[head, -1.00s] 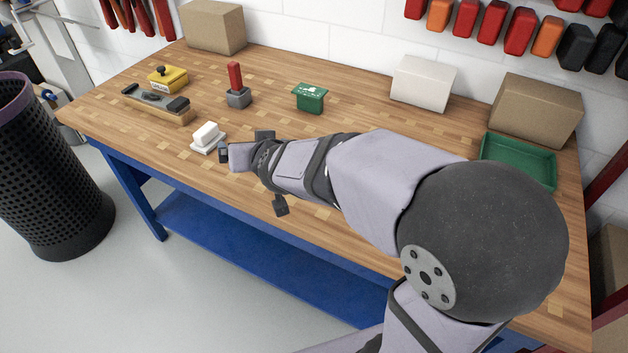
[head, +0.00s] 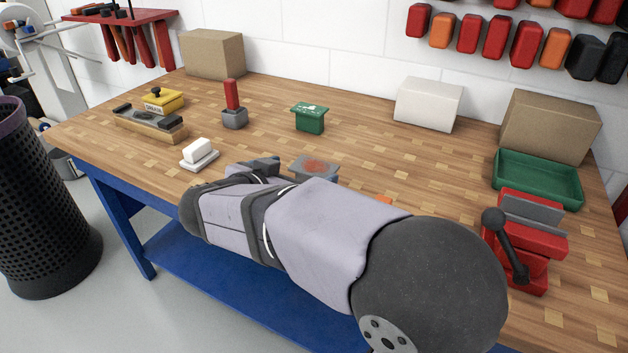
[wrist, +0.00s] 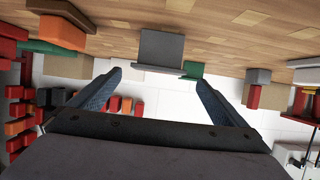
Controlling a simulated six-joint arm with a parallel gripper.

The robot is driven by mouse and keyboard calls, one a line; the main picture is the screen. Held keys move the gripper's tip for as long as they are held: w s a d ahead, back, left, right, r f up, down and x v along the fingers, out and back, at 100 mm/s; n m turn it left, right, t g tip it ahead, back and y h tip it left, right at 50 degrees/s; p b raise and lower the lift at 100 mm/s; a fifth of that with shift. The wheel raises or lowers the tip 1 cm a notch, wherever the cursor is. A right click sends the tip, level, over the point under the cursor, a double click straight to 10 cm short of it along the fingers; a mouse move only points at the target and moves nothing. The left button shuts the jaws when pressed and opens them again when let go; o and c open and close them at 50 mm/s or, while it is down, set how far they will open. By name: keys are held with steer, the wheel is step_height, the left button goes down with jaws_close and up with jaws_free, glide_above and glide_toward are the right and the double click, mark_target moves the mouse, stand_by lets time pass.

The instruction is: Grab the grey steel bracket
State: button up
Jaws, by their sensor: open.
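The grey steel bracket (head: 314,166) is on the workbench in the head view, just behind my forearm. In the wrist view, which is upside down, a grey block with a wider plate (wrist: 160,50), seemingly the bracket, lies ahead of my gripper (wrist: 159,79). The two fingers are apart with nothing between them, and the block appears roughly centred beyond the fingertips. In the head view my gripper is mostly hidden behind my arm.
A white block on a dish (head: 199,153), a red-handled tool (head: 233,104) and a green box (head: 309,117) stand left and behind. A red vise (head: 525,240) and green tray (head: 540,180) are at right. An orange thing (head: 384,199) is partly hidden by my arm.

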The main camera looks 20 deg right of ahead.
mark_target(314, 166)
steer(key=shift+b+x, duration=0.55)
steer(key=shift+x, duration=2.2)
steer(key=shift+w+d+f, duration=0.2)
steer(key=shift+w+d, duration=0.1)
steer(key=shift+d, duration=0.25)
steer(key=c, duration=1.4)
steer(key=shift+o, duration=0.2)
steer(key=shift+r, duration=0.15)
step_height(314, 166, up, 10)
steer(key=p, duration=0.3)
